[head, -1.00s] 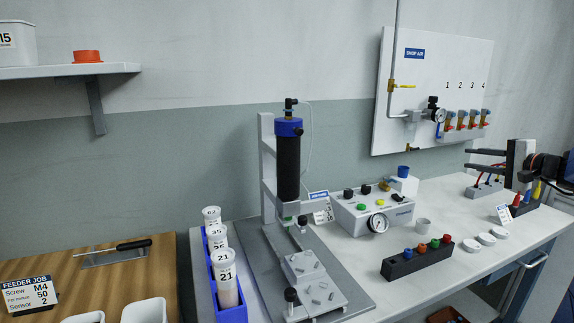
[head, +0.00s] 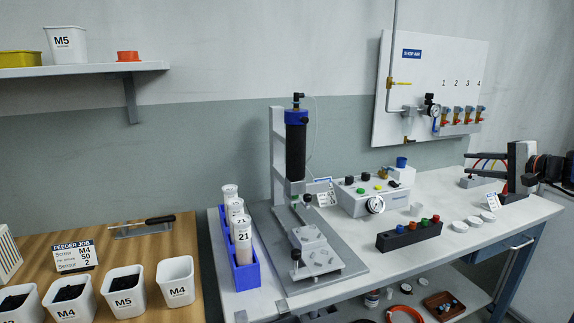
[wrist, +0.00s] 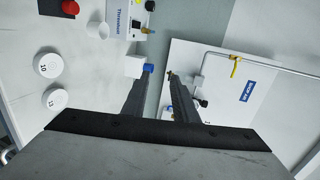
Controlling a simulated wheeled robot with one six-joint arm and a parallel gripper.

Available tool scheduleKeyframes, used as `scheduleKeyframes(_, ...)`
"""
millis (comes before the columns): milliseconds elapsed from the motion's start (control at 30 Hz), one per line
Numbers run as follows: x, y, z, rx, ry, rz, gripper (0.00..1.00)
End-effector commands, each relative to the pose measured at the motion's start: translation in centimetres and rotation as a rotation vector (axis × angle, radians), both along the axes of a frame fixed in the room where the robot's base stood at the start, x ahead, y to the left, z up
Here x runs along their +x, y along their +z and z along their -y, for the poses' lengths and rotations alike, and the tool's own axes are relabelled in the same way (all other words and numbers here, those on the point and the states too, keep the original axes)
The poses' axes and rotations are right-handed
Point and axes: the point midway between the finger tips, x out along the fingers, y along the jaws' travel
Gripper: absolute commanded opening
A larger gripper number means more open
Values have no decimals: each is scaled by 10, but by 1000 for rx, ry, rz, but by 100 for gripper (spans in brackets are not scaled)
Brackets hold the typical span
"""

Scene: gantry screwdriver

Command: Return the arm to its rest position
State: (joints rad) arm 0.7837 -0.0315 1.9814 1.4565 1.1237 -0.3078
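My gripper (head: 486,168) is at the right of the head view, above the right part of the white bench (head: 463,249). Its two dark fingers are spread apart and nothing is between them. In the wrist view my gripper (wrist: 156,92) also shows two separated fingers with an empty gap. The fingers point left in the head view, toward the white control box with the gauge (head: 349,200), and stay clear of it. The rest of my arm runs out of the picture at the right edge.
The dispenser stand (head: 295,145) is mid-bench. A blue rack of tubes (head: 247,276) is left of it. A dark block with coloured plugs (head: 391,242) and white round caps (head: 460,226) lie below my gripper. The shop air panel (head: 412,60) is on the wall behind.

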Motion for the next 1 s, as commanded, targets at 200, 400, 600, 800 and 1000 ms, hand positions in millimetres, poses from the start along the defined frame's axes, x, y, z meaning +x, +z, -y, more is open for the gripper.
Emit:
scheduleKeyframes(200, -13, -11, -48, -59, 71, -57, 26)
scheduleKeyframes(400, -39, -31, -107, -148, 166, -136, 26)
scheduleKeyframes(600, -95, -65, -188, -317, 313, -250, 26)
scheduleKeyframes(800, -167, -105, -246, -532, 453, -350, 26)
scheduleKeyframes(1000, -240, -144, -273, -767, 568, -414, 26)
